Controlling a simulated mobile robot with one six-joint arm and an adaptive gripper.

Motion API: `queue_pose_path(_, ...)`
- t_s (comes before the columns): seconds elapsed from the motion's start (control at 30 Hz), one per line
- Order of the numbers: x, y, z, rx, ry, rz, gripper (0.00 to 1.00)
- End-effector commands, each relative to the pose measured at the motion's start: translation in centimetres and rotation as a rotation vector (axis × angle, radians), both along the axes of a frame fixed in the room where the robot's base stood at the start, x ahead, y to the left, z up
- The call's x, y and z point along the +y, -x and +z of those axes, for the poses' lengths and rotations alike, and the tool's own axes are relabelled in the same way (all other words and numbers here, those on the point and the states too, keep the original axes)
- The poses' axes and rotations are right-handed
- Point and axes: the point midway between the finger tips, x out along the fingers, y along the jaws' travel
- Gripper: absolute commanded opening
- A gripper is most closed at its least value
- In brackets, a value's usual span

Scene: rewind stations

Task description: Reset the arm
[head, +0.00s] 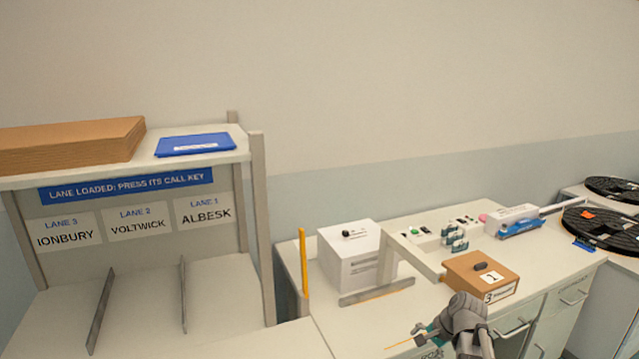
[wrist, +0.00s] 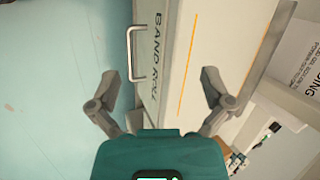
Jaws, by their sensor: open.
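My gripper (wrist: 160,80) is open in the wrist view, with its two grey fingers spread wide and nothing between them. Behind the fingers is its teal body. It faces down over the counter's front edge, above a drawer front labelled BAND ROLL with a metal handle (wrist: 135,55). In the head view my arm shows at the lower right, over the front of the counter (head: 410,312), with the small teal part of the gripper partly hidden. A brown box (head: 462,268) marked 1 and 3 stands on the counter just behind my arm.
A white box (head: 347,253), a yellow post (head: 303,262) and a blue-and-white device (head: 515,222) are on the counter. Black reels (head: 605,230) lie at right. A lane rack (head: 135,225) stands at left, carrying a cardboard stack (head: 70,143) and a blue folder (head: 195,144).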

Motion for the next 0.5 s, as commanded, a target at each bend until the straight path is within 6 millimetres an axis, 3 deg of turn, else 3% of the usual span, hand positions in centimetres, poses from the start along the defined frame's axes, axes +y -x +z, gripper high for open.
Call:
queue_pose_path(0.03,1.5,1.1,-0.1,0.002,0.041,0.076,1.00)
queue_pose_path(0.2,5.0,3.9,-0.7,0.009,0.184,0.344,1.00)
queue_pose_path(0.5,9.2,8.8,-1.0,0.037,0.396,0.789,1.00)
